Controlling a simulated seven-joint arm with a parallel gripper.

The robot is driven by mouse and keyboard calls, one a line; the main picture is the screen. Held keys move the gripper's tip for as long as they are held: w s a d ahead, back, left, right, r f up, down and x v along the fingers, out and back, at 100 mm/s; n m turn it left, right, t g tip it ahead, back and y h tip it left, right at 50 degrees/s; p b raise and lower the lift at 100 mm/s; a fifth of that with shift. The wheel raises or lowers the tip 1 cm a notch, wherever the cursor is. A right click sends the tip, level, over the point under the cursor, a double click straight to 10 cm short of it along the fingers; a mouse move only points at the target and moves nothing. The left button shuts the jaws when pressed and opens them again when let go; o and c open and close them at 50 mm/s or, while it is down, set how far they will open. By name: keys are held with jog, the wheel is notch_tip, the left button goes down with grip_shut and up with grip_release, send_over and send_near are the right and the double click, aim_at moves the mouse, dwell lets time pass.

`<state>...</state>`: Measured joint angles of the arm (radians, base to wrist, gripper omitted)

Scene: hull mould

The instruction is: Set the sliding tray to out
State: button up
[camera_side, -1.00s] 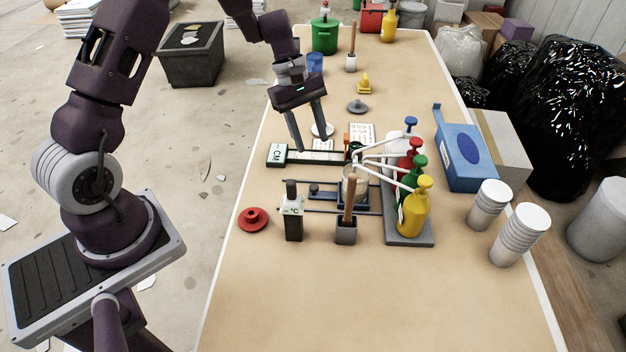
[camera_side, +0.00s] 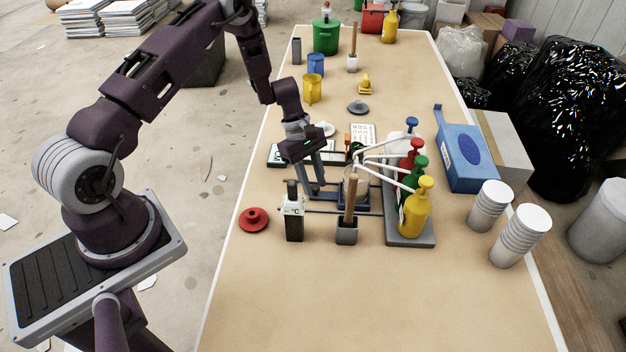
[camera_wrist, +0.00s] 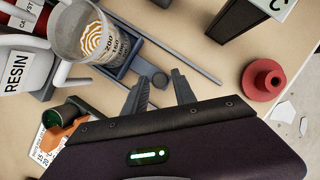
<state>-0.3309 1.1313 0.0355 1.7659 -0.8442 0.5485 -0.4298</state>
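The sliding tray (camera_wrist: 118,71) is a blue-grey plate on two thin dark rails, seen in the wrist view with a clear measuring cup (camera_wrist: 97,38) standing on it. In the side view the cup (camera_side: 362,187) is partly hidden behind a wooden-handled tool. A small dark grip block (camera_wrist: 153,75) sticks out from the tray's near side. My gripper (camera_wrist: 160,78) is open, its two fingertips on either side of this block. In the side view my gripper (camera_side: 315,188) is low over the rails, and it hides much of the tray. Contact with the block cannot be told.
Pump bottles (camera_side: 416,207) stand in a grey holder right of the rails, their spouts reaching over the cup. The near table is clear.

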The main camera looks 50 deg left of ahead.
grip_shut()
dwell(1.2)
